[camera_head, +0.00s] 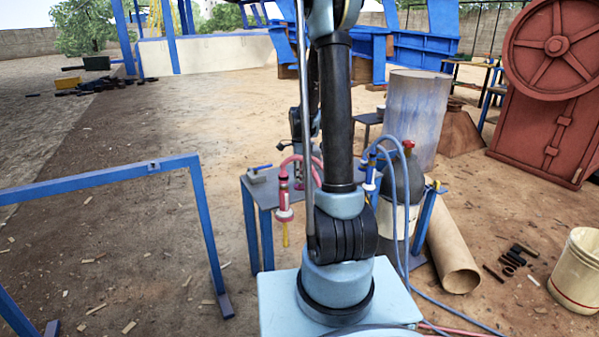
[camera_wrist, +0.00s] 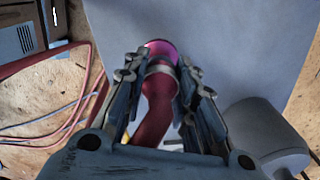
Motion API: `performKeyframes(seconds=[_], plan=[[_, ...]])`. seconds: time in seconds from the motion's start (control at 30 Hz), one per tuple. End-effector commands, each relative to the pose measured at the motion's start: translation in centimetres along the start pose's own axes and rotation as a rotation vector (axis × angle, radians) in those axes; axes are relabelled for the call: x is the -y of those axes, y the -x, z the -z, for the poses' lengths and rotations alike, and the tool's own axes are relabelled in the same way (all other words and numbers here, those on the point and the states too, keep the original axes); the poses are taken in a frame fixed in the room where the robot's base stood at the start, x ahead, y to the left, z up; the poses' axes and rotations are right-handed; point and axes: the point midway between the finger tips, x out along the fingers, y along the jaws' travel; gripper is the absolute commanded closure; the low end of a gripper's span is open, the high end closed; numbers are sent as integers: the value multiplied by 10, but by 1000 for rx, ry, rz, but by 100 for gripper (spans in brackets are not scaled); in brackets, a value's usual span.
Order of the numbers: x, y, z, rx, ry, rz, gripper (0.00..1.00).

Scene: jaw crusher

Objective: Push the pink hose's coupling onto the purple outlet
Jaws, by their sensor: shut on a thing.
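In the wrist view my gripper (camera_wrist: 161,72) is shut on the pink hose's coupling (camera_wrist: 161,68), a grey-banded end with the dark pink hose (camera_wrist: 154,115) running back between the fingers. A bright magenta round part (camera_wrist: 161,48) shows just beyond the band. I cannot tell whether it belongs to the coupling or is the purple outlet.
A grey table (camera_head: 262,180) stands behind my arm. A blue hose (camera_head: 401,240), a dark gas cylinder (camera_head: 408,185) and a cardboard tube (camera_head: 456,262) are at the right. A blue rail (camera_head: 100,179) stands at the left.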

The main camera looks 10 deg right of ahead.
Motion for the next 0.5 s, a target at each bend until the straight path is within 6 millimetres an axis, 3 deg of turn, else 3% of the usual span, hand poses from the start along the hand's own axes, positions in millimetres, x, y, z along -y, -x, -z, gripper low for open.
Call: performKeyframes(seconds=[0.5], plan=[[-1, -13, 0, 0, 1, 0, 100]])
